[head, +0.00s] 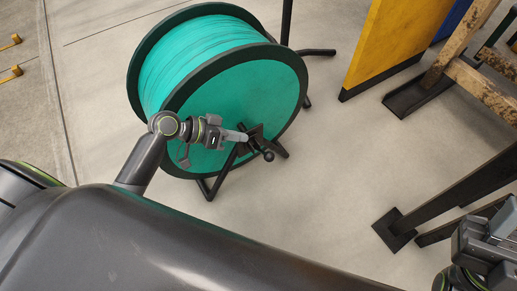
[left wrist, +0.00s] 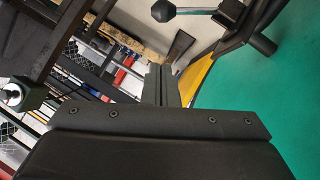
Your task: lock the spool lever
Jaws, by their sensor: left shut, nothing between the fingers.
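A large spool (head: 235,95) of teal line with dark rims stands on a black frame. Its lever (head: 268,155) is a short dark handle with a round knob, by the hub on the spool's near face. My left gripper (head: 243,136) is shut and empty, its fingertips close to the hub, just above and left of the knob. In the left wrist view, the lever (left wrist: 163,11) shows its knob and pale rod at the top, beyond the shut left fingers (left wrist: 162,86). I cannot tell whether they touch it. My right gripper (head: 490,240) is partly cut off at lower right.
A yellow panel (head: 385,45) with a black base stands right of the spool. Dark posts with foot plates (head: 394,229) and worn wooden beams (head: 465,75) fill the right side. The grey concrete floor (head: 310,185) is clear between spool and posts.

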